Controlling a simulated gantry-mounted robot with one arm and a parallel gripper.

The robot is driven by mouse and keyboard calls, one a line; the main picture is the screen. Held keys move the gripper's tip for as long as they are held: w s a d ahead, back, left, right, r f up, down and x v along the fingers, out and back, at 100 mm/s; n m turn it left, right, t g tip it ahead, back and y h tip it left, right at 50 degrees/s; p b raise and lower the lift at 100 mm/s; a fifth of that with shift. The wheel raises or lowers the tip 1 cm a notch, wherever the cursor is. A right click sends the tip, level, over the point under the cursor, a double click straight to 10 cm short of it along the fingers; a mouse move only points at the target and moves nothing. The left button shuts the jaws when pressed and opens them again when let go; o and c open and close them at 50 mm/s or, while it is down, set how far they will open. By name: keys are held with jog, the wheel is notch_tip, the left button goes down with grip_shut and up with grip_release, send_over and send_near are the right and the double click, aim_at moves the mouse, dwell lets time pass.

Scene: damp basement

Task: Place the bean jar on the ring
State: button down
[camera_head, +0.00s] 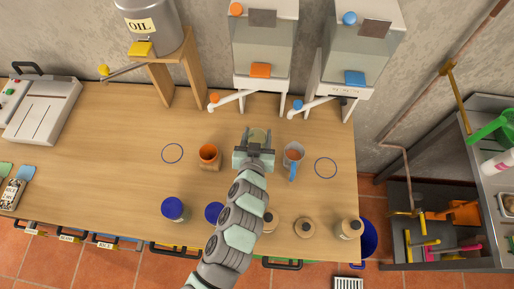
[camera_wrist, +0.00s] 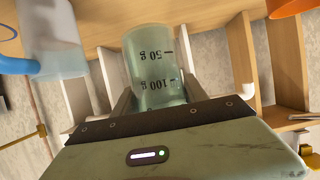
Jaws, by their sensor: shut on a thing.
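My gripper (camera_head: 254,150) is shut on a translucent greenish measuring cup (camera_wrist: 158,68) marked 50 g and 100 g; the cup also shows between the fingers in the head view (camera_head: 259,136). Two thin blue rings are on the table, a left ring (camera_head: 172,154) and a right ring (camera_head: 326,168), both empty. Blue-lidded jars stand near the front, one at left (camera_head: 173,208) and one (camera_head: 213,212) partly hidden by my arm. Cork-topped jars stand further right: one beside my arm (camera_head: 271,221), one in the middle (camera_head: 305,228) and one at right (camera_head: 349,228). I cannot tell which jar holds beans.
An orange cup (camera_head: 209,155) stands left of my gripper and a clear cup with blue handle (camera_head: 293,155) right of it. White dispensers with an orange tap (camera_head: 261,70) and blue tap (camera_head: 354,78) stand behind, beside an oil tank (camera_head: 150,22). The table's left middle is clear.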

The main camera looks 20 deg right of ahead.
jog(key=shift+f+b, duration=0.45)
jog(key=shift+f, duration=2.95)
jog(key=shift+f, duration=0.15)
jog(key=c, duration=0.6)
grip_release()
jog(key=shift+a+r, duration=0.1)
jog(key=shift+r, duration=0.15)
jog(key=shift+s+a+r, duration=0.1)
jog(key=shift+s+a, duration=0.1)
jog(key=shift+s, duration=0.05)
jog(key=shift+p+v, duration=0.7)
jog(key=shift+v, duration=2.65)
jog(key=shift+d, duration=0.1)
